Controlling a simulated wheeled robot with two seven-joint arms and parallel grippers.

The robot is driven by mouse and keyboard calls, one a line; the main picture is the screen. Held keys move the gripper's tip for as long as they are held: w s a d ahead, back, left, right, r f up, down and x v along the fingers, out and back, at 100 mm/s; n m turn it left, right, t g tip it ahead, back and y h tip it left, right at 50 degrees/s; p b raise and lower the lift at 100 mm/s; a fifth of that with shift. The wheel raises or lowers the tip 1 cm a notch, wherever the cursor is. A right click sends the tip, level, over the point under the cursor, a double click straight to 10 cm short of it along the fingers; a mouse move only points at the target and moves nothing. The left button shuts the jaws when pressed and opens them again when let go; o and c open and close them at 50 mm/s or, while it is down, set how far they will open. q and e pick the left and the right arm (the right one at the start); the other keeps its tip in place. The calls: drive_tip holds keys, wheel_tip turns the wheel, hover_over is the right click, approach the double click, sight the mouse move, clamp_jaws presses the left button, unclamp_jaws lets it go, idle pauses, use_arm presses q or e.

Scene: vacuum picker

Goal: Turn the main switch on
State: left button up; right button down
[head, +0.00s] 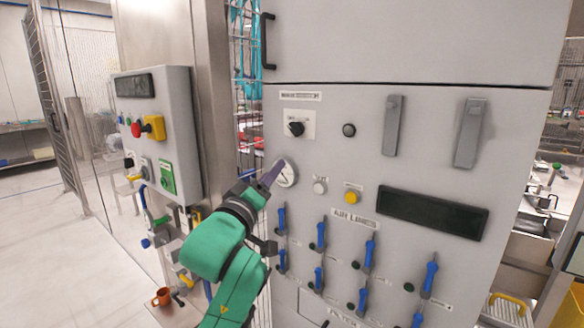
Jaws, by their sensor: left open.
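A black rotary switch (295,128) on a pale square plate sits at the upper left of the grey cabinet front (340,60), under a small label (300,96) too blurred to read surely. I take it for the main switch; its on or off position cannot be told. My left gripper (271,206) is open and empty, below and left of the switch and apart from it. Its purple finger overlaps the edge of a round white gauge (286,173) in the picture; whether it touches cannot be told. My right gripper is not in view.
A round black knob (349,130) and two grey handles (394,126) (468,133) are right of the switch. A white button (320,186), yellow button (353,194), dark display (432,213) and several blue levers (370,251) lie lower. A smaller control box (184,110) stands left.

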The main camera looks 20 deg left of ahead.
sight(293, 132)
use_arm(q)
drive_tip(key=shift+n+t, duration=0.3)
drive_tip(key=shift+t, duration=0.1)
drive_tip(key=r+p+x, duration=0.1)
drive_tip(key=x, duration=0.3)
drive_tip(key=r+p+x, duration=0.1)
drive_tip(key=x, duration=0.3)
drive_tip(key=s+r+p+x, duration=0.1)
drive_tip(key=p+x, duration=0.1)
drive_tip(key=x, duration=0.2)
drive_tip(key=shift+w+d+r, duration=0.1)
drive_tip(key=shift+w, duration=0.75)
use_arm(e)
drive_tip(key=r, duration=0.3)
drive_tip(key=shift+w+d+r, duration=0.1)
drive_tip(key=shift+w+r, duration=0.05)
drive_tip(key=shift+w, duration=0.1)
use_arm(q)
clamp_jaws()
